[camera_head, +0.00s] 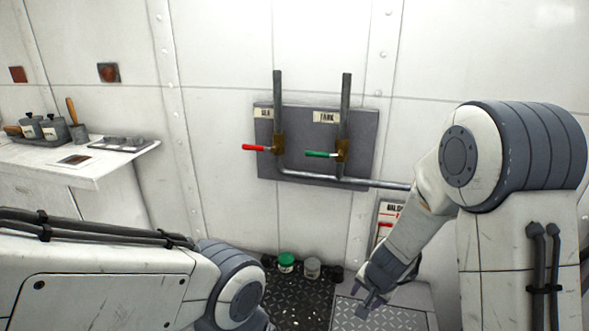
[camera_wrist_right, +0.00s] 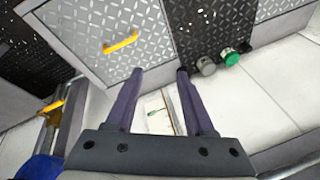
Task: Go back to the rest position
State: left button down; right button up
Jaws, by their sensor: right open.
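My right gripper (camera_head: 374,297) hangs low in front of the wall, over the grey tread-plate surface at the bottom right of the head view. In the right wrist view my right gripper (camera_wrist_right: 160,76) shows two dark fingers apart with nothing between them. My left arm comes in from the left in the head view, but its gripper is out of the picture.
A wall panel (camera_head: 360,122) carries pipes, a red lever (camera_head: 254,148) and a green lever (camera_head: 320,154). A green-topped can (camera_head: 287,262) and a grey can (camera_head: 312,267) stand by the wall. A counter (camera_head: 115,165) with jars is at left. A yellow handle (camera_wrist_right: 120,43) lies on tread plate.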

jog(key=s+d+r+n+g, duration=0.2)
jog(key=s+r+n, duration=0.55)
jog(key=s, duration=0.35)
jog(key=s+a+r+n+g, duration=0.1)
jog(key=s+a+r+n, duration=0.25)
jog(key=s+a, duration=0.35)
jog(key=s+a+r+n+g, duration=0.1)
jog(key=s+a+r+n, duration=0.1)
jog(key=s+a+n, duration=0.4)
notch_tip(320, 180, up, 17)
jog(key=s+a+m+p, duration=0.1)
jog(key=p, duration=1.5)
jog(key=shift+m+y+p, duration=0.3)
jog(key=shift+p, duration=0.1)
jog(key=shift+f, duration=0.1)
